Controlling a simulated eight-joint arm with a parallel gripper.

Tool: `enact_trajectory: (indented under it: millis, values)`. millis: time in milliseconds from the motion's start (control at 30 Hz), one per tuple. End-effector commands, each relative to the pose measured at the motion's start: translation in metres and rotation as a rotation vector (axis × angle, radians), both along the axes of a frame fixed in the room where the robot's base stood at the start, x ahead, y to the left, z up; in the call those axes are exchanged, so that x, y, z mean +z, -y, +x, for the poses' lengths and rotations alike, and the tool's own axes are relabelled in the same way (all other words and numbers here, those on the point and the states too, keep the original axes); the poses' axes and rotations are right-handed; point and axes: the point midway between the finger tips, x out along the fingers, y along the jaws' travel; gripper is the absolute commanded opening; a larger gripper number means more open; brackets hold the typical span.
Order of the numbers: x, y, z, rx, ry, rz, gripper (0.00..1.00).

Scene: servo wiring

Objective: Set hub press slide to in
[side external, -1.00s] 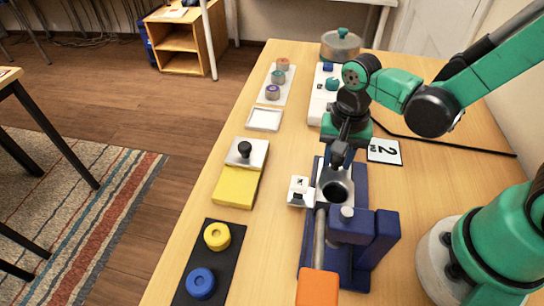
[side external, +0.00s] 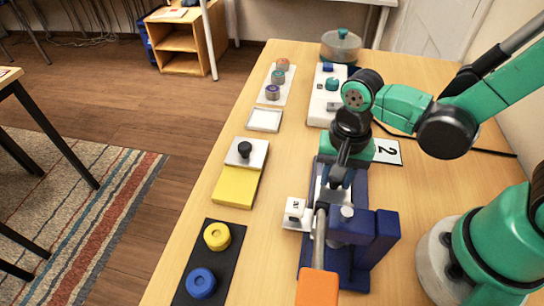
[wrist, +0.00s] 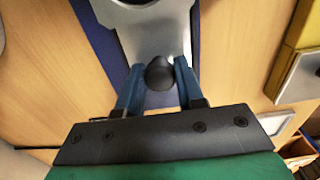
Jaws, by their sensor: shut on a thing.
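The hub press has a dark blue base (side external: 308,255), a blue head (side external: 365,228) and a rod ending in an orange handle (side external: 317,288). Its silver slide (wrist: 150,32) runs along the base, and a black knob (wrist: 159,73) stands on the slide's end. My gripper (side external: 338,177) is at the far end of the press. In the wrist view my gripper (wrist: 158,80) has its two blue fingers shut on either side of the knob. In the side view the gripper hides the knob, and the slide reaches in beneath the press head.
A yellow box (side external: 235,190) with a silver slide and black knob stands farther left. A card marked 2 (side external: 387,152) lies behind.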

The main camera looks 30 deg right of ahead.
Motion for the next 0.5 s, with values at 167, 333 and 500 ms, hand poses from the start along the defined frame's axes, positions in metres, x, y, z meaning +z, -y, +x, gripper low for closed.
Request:
enact_trajectory:
  millis: [167, 333, 500]
  values:
    - [-0.0001, -0.0037, -0.0024, 0.0, 0.002, 0.005, 0.0]
    - [-0.0002, -0.0034, -0.0023, -0.001, 0.003, 0.006, 0.38]
    - [-0.0002, -0.0031, -0.0024, -0.001, 0.002, 0.004, 0.64]
